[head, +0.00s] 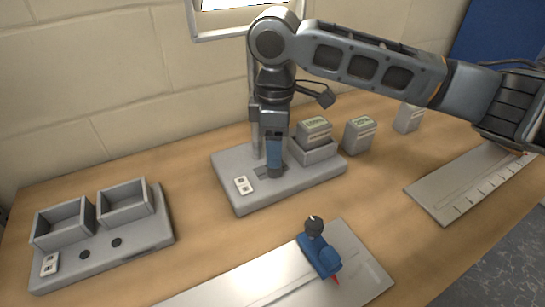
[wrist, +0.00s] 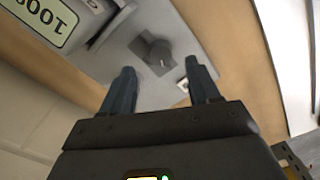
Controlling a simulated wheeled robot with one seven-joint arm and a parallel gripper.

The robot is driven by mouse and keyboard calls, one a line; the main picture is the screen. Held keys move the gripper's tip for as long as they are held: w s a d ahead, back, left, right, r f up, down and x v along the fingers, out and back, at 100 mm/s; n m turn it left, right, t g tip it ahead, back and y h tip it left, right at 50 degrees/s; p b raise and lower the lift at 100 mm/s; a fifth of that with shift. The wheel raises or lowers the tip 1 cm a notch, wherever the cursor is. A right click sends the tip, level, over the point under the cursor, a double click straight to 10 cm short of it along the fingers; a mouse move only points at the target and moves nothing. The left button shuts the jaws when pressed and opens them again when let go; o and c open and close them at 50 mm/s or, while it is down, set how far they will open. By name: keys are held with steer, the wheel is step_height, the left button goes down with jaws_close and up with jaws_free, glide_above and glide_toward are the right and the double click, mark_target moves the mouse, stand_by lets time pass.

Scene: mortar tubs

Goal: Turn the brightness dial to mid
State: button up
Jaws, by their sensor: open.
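A dark grey dial (wrist: 158,55) stands on a light grey panel (wrist: 122,60) in the wrist view. A small pale mark shows on its face; I cannot read its setting against any scale. My gripper (wrist: 161,80) is open, its two blue-grey fingers apart. The dial shows between and just beyond the fingertips, and I see no contact. In the head view my gripper (head: 272,172) points down over the same panel (head: 225,165), close to its surface. The fingers largely hide the dial there.
A box with a green label (head: 314,130) sits in a holder (head: 318,153) on the panel's right. More boxes (head: 359,134) stand behind. A two-bin unit (head: 150,232) is at left. A blue tool (head: 320,257) lies on a metal plate (head: 362,262) in front.

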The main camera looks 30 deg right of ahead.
steer(key=shift+f, duration=2.4)
steer(key=c, duration=1)
